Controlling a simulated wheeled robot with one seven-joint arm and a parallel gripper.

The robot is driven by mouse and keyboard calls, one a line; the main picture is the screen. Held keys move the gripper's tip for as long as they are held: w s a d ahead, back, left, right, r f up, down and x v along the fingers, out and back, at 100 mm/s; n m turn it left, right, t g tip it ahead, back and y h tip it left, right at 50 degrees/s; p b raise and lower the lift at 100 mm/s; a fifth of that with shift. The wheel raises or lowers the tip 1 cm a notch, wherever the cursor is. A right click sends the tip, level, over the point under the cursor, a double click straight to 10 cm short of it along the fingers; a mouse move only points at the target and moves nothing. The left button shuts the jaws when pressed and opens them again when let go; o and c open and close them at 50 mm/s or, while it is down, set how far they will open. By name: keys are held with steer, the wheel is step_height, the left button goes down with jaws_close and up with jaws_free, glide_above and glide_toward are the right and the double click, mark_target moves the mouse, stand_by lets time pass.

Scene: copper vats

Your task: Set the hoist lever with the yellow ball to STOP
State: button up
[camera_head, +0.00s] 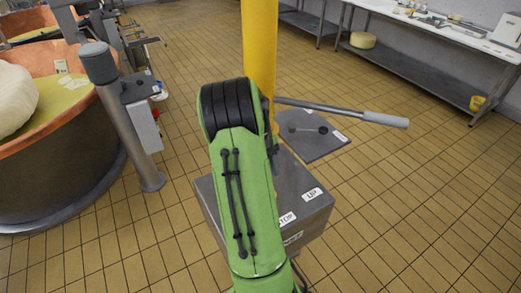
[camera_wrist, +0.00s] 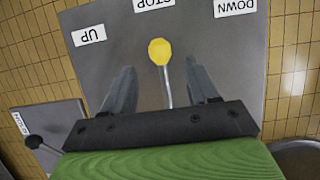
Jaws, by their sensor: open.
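The hoist lever's yellow ball (camera_wrist: 160,52) sits on a thin metal rod (camera_wrist: 167,90) above a grey box top. In the wrist view the ball lies just below the STOP label (camera_wrist: 153,3), with the UP label (camera_wrist: 88,35) to its left and the DOWN label (camera_wrist: 235,7) to its right. My gripper (camera_wrist: 160,68) is open, one finger on each side of the rod in the picture. Contact cannot be told. In the head view the grey box (camera_head: 317,222) shows, but my green arm hides the lever and gripper.
A yellow column (camera_head: 260,45) rises behind the box, with a long grey handle (camera_head: 385,118) sticking out to the right. A grey plate with a black-knobbed lever (camera_head: 310,129) lies beyond. A copper vat (camera_head: 60,140) and grey post (camera_head: 130,125) stand left. Tiled floor at right is clear.

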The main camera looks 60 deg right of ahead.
steer(key=p+v, duration=0.1)
steer(key=v, duration=0.8)
steer(key=shift+w+r, duration=0.1)
steer(key=shift+r, duration=0.05)
